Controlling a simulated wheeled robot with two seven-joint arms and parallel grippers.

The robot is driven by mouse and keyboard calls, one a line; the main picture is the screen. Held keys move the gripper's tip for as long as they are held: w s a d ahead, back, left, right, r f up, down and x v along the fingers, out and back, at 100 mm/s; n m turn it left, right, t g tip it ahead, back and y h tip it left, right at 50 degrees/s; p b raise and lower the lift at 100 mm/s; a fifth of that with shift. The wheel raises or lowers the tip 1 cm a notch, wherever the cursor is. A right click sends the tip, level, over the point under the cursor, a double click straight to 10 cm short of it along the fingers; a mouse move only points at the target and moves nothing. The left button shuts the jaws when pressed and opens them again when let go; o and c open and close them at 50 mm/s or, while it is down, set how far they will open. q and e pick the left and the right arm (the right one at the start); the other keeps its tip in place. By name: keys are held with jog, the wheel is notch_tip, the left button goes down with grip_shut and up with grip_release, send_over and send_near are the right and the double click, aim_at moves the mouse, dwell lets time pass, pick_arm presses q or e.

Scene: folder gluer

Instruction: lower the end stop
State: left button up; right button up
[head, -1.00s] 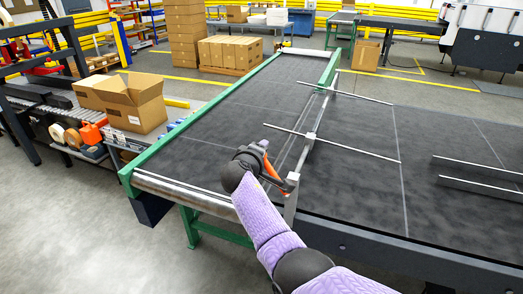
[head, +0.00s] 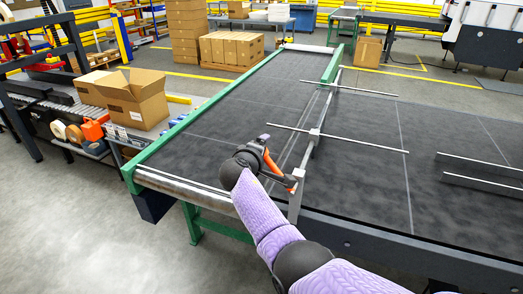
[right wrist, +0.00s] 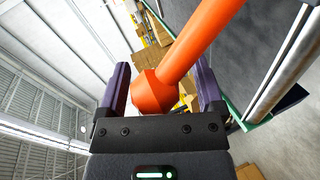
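A grey bar with a bracket (head: 316,134), which looks like the end stop, runs across the dark belt (head: 230,125). An orange lever (head: 270,163) sits at the bar's near end. My right gripper (head: 256,150) is at the lever's upper end. In the right wrist view the orange handle with its wide knob (right wrist: 153,92) lies between the two spread fingers (right wrist: 165,75). A gap shows beside the handle, so the fingers look open around it. The bar's underside and the lever's pivot are partly hidden. My left gripper is out of view.
Green side rails (head: 185,130) edge the belt, and a metal roller (head: 185,190) closes its near left end. Two more rods (head: 480,168) lie over the belt at right. The floor at lower left is clear.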

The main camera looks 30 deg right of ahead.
jog(key=shift+r, duration=0.1)
jog(key=shift+s+a+r, duration=0.1)
jog(key=shift+s+a, duration=0.1)
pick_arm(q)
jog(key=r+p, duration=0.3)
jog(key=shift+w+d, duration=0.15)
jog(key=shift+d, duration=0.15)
pick_arm(e)
jog(key=v, duration=0.9)
jog(key=shift+s, duration=0.2)
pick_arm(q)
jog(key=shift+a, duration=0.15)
pick_arm(e)
jog(key=shift+a, duration=0.1)
